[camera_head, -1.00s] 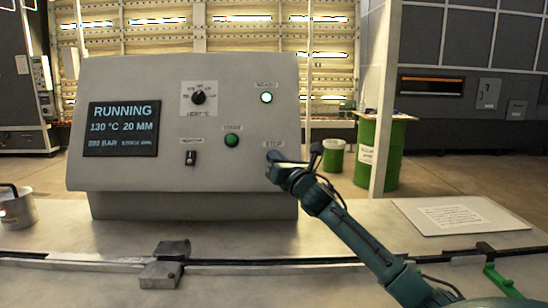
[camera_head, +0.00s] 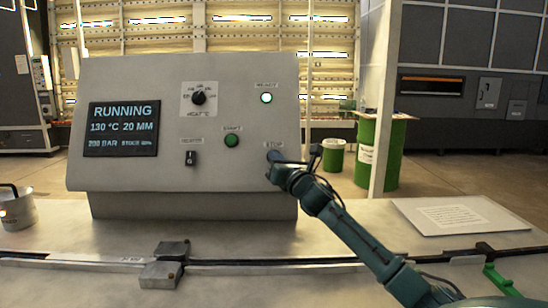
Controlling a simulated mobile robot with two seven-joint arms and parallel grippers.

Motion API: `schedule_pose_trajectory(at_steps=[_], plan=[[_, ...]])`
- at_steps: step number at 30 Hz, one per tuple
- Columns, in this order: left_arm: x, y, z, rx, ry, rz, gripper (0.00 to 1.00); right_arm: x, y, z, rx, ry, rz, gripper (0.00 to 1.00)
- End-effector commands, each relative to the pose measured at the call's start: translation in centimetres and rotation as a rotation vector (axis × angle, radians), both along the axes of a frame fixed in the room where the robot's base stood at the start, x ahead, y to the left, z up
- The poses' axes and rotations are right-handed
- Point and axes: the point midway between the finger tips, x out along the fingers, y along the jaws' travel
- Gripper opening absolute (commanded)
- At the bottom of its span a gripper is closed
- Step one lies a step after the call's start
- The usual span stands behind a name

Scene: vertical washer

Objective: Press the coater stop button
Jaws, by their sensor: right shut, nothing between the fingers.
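The grey coater control panel (camera_head: 130,180) stands on the counter, left of the middle. Its display (camera_head: 121,129) reads "RUNNING", 130 °C, 20 MM. A green start button (camera_head: 231,140) sits at the panel's centre right, and a lit white-green lamp (camera_head: 266,98) is above it to the right. A "STOP" label shows at the panel's right edge. My left gripper is out of view.
A black rotary knob (camera_head: 198,97) and a small black switch (camera_head: 190,158) are on the panel. A metal pot (camera_head: 17,212) stands at far left, a metal block (camera_head: 165,270) at the front. A paper sheet on a board (camera_head: 460,215) lies right. Green drums stand behind.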

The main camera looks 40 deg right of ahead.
Motion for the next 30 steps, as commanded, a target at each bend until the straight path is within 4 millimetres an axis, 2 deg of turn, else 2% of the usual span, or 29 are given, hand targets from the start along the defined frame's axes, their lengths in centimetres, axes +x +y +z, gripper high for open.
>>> schedule_pose_trajectory(at_steps=[30], plan=[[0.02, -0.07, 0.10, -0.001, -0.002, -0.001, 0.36, 0.77, -0.68, -0.49, 0.000, 0.000, -0.001, 0.00]])
